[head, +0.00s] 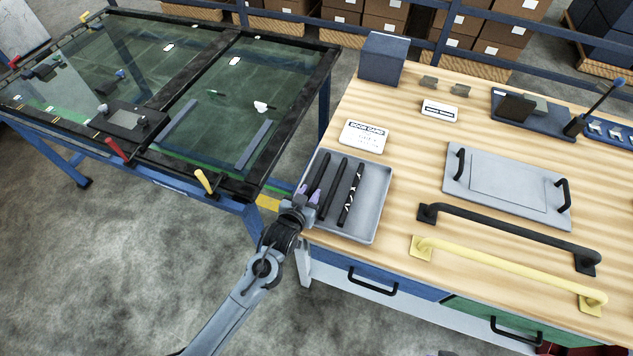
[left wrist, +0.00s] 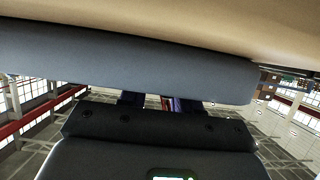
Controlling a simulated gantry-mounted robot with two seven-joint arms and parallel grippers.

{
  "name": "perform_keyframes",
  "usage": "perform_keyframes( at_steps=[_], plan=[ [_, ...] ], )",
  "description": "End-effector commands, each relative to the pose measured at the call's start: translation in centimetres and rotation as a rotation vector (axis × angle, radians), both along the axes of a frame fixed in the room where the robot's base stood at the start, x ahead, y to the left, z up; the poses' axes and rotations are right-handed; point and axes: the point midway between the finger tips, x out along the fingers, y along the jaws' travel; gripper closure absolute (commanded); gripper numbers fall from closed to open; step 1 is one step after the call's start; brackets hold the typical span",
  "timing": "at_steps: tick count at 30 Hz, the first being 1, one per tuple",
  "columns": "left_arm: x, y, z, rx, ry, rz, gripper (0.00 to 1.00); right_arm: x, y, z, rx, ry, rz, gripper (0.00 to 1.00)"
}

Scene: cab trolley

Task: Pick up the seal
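Three long dark strips lie side by side in a shallow grey tray (head: 373,212) on the wooden bench in the head view: a left strip (head: 321,176), a plain middle strip (head: 333,188) and a right strip with white marks (head: 351,194). I cannot tell which one is the seal. My left gripper (head: 308,193) is at the tray's left side, by the left strip. Its two purple-tipped fingers look apart, with nothing clearly held. In the left wrist view, a grey surface crosses above the fingers (left wrist: 163,103) and hides the strips. My right gripper is not in view.
A card (head: 363,137) lies behind the tray and a grey box (head: 384,59) stands further back. A grey panel with handles (head: 507,187), a black bar (head: 508,232) and a yellow bar (head: 508,275) lie to the right. A glass-topped frame (head: 170,90) stands left, across a gap.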

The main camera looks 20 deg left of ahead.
Motion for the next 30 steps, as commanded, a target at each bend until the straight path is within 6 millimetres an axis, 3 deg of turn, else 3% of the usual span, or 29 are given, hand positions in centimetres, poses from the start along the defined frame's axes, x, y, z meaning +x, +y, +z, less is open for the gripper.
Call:
perform_keyframes(
  at_steps=[9, 16, 30],
  plan=[
    [0.49, -0.04, -0.19, -0.001, 0.0, 0.0, 0.68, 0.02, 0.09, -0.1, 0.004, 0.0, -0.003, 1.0],
    [0.47, -0.04, -0.22, -0.001, 0.001, 0.0, 1.0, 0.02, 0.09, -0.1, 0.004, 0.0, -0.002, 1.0],
    [0.5, -0.03, 0.5, -0.001, -0.001, 0.0, 1.0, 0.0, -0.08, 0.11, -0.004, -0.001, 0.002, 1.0]
  ],
)
